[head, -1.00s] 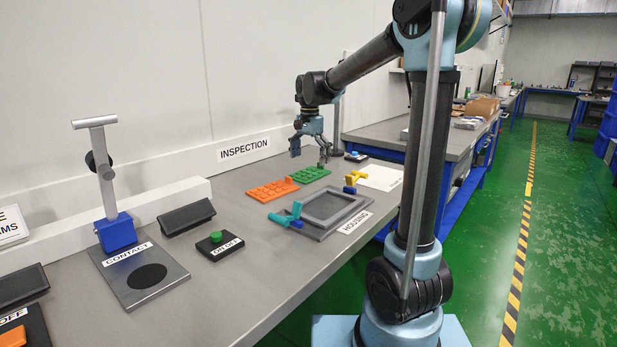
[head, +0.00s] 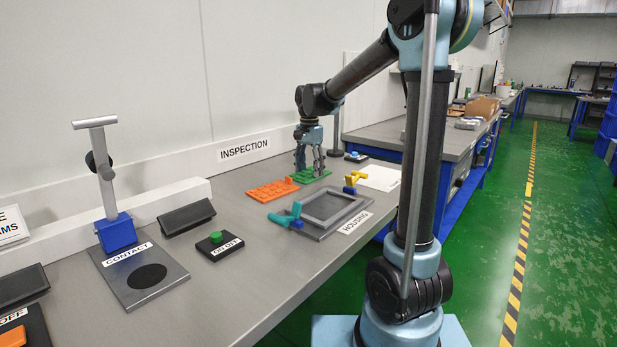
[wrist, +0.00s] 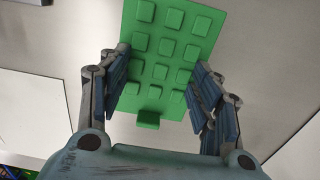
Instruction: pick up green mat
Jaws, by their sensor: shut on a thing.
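The green mat (head: 312,175) lies on the grey bench beside the orange mat. It is a flat plate with rows of raised square pads and a small tab, and it fills the upper middle of the wrist view (wrist: 160,72). My gripper (head: 309,172) is down at the green mat, pointing downward. In the wrist view my gripper (wrist: 160,92) has one finger against each long side of the mat, shut on it. The mat appears to rest on the bench; I cannot tell whether it is lifted.
The orange mat (head: 272,190) lies just left of the green one. A white sheet (head: 382,178) lies to the right. The wall ledge (head: 235,166) runs behind.

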